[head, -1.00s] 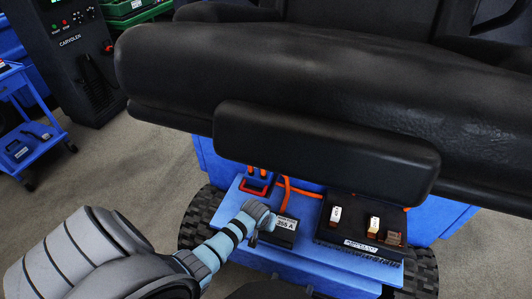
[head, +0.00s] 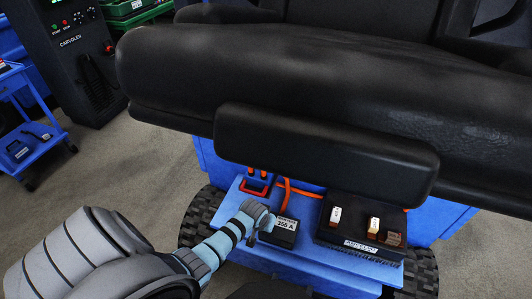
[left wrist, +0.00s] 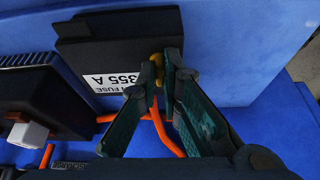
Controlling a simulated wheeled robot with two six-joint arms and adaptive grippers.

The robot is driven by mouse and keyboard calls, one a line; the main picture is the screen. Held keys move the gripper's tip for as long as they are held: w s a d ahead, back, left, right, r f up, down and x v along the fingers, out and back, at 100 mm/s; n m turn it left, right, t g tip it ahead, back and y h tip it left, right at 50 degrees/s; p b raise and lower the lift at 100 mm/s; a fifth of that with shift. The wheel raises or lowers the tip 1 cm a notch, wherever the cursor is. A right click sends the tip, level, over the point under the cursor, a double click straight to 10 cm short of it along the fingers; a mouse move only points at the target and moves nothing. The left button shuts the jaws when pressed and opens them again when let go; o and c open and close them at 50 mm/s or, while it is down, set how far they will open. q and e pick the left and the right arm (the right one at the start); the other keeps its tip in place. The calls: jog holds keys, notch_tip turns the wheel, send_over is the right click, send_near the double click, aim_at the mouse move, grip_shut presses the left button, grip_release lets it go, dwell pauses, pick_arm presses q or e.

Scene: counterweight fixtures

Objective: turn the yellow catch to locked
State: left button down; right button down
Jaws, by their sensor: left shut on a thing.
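The yellow catch (left wrist: 156,58) sits at the edge of a black fuse box (left wrist: 88,48) labelled "FUSE 355 A", seen in the left wrist view. My left gripper (left wrist: 164,66) is shut on the catch, its dark green fingers on either side. The fingers cover most of the catch, so I cannot tell which way it points. In the head view, my left gripper (head: 267,224) is at the left side of the fuse box (head: 283,238), and the catch is hidden there. My right gripper is in neither view.
A black block (head: 338,247) with several switch-like pieces stands right of the fuse box. Orange cables (head: 284,192) run behind it, near a red frame (head: 254,191). A black padded bar (head: 325,155) overhangs the blue deck (head: 270,259).

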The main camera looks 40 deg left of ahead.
pick_arm(q)
jog(key=shift+a+m+h+p, duration=0.15)
jog(key=shift+m+h+p, duration=0.15)
jog(key=shift+m, duration=0.7)
jog(key=m+h, duration=0.1)
jog(key=m, duration=0.1)
jog(key=shift+a+m, duration=0.15)
jog(key=shift+m, duration=0.15)
jog(key=m+h+b, duration=0.1)
jog(key=m, duration=0.2)
jog(key=shift+a+f+b, duration=0.1)
jog(key=shift+b, duration=0.3)
jog(key=shift+w+m+h+b, duration=0.1)
jog(key=shift+m+h+b, duration=0.45)
jog(key=shift+m, duration=0.45)
jog(key=shift+g, duration=0.3)
jog(key=c, duration=1.8)
grip_release()
jog(key=shift+o, duration=0.2)
jog(key=shift+a, duration=0.1)
